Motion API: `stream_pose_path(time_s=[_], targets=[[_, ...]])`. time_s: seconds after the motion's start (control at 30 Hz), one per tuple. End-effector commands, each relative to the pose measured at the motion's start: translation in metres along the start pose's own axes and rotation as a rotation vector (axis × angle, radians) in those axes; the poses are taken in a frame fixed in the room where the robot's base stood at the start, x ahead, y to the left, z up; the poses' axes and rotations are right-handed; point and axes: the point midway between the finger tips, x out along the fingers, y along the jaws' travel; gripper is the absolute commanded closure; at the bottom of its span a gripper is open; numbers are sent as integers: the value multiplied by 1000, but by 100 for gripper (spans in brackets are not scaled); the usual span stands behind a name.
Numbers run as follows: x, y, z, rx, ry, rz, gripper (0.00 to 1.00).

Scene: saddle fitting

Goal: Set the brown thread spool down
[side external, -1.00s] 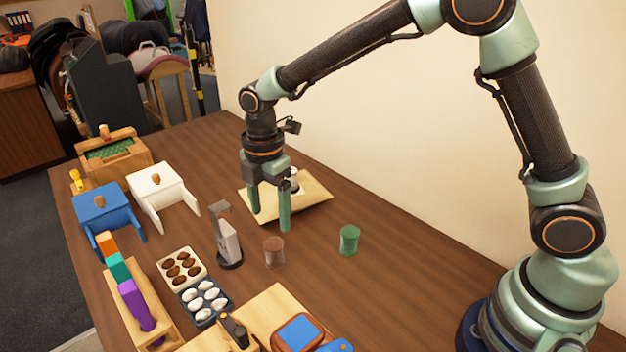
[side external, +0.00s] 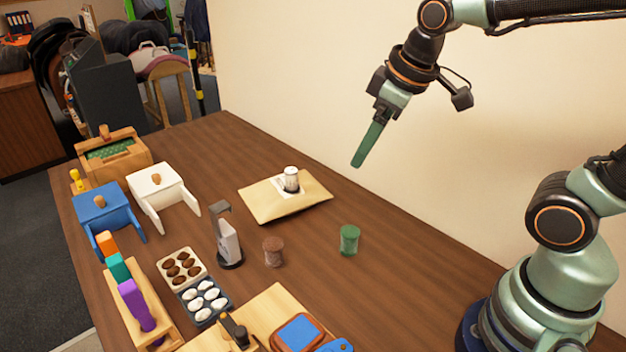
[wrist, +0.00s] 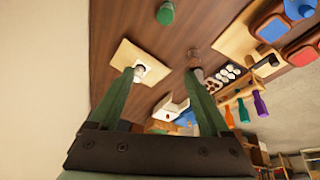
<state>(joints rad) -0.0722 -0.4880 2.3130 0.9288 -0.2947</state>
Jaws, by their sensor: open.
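The brown thread spool (side external: 273,251) stands upright on the table between the grey metal stand (side external: 228,245) and the green spool (side external: 349,240). A white spool (side external: 291,179) stands on a white patch on the wooden board (side external: 262,207). My gripper (side external: 357,164) is raised well above the table, to the right of the board and near the wall, apart from every spool. In the wrist view its two green fingers (wrist: 164,72) are spread with nothing held between them. The green spool also shows in the wrist view (wrist: 165,13).
Trays of brown and white pieces (side external: 204,302) lie left of the brown spool. A wooden rack with coloured handles (side external: 148,310), a blue box (side external: 102,210) and a white box (side external: 157,190) stand further left. The table right of the green spool is clear.

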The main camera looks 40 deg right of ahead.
Motion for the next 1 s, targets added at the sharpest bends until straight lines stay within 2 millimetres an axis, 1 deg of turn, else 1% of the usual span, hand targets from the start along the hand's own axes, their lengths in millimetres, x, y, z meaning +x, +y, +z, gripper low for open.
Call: stream_pose_path(time_s=[0.03, 0.1, 0.2, 0.3, 0.43, 1.0], targets=[[-5, 4, 10, 80, 26, 15, 19], [-9, 6, 20, 180, 52, 28, 19], [-11, 9, 31, 285, 81, 40, 19], [-12, 10, 37, 343, 96, 45, 19], [-12, 10, 39, 365, 99, 46, 19], [-12, 10, 39, 361, 99, 46, 19]])
